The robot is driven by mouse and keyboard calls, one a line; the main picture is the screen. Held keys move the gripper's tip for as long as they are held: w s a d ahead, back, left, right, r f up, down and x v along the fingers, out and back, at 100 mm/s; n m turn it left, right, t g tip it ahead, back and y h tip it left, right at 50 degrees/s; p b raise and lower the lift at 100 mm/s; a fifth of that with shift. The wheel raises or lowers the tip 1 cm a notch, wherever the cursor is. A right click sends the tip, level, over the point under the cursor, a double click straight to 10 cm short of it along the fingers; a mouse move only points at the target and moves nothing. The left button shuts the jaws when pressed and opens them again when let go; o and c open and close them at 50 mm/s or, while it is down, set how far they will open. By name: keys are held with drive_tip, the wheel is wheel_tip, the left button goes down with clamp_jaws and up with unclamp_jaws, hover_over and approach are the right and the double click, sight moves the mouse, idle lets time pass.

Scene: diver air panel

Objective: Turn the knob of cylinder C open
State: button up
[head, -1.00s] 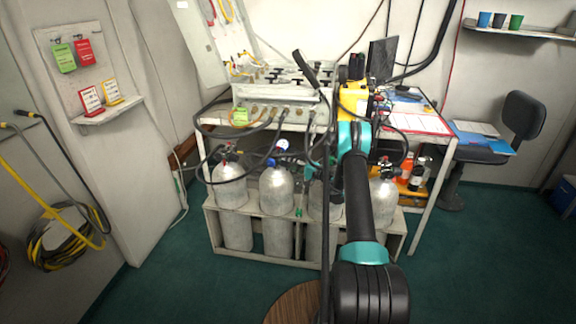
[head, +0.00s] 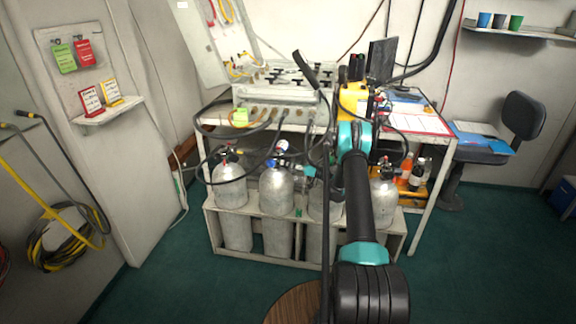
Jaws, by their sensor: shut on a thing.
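Several grey cylinders stand in a row in a low rack under the bench. The third from the left, which I take for cylinder C (head: 319,203), is partly behind my arm; its letter cannot be read. My gripper (head: 321,172) is at this cylinder's top, mostly hidden by my own arm and dark hoses. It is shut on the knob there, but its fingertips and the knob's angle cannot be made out. A teal part of my wrist shows just left of it.
The second cylinder (head: 276,190) stands close on the left, with a pale, red-marked round piece above it. The right-hand cylinder (head: 383,200) has a dark red top. Hoses hang from the panel (head: 275,115) around the valves.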

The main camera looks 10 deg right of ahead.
drive_tip(key=shift+s+n, duration=0.1)
drive_tip(key=shift+n, duration=0.8)
drive_tip(key=o, duration=1.2)
drive_tip(key=shift+c, duration=0.2)
drive_tip(key=shift+r, duration=0.1)
wheel_tip(320, 180, up, 10)
drive_tip(key=shift+f, duration=0.1)
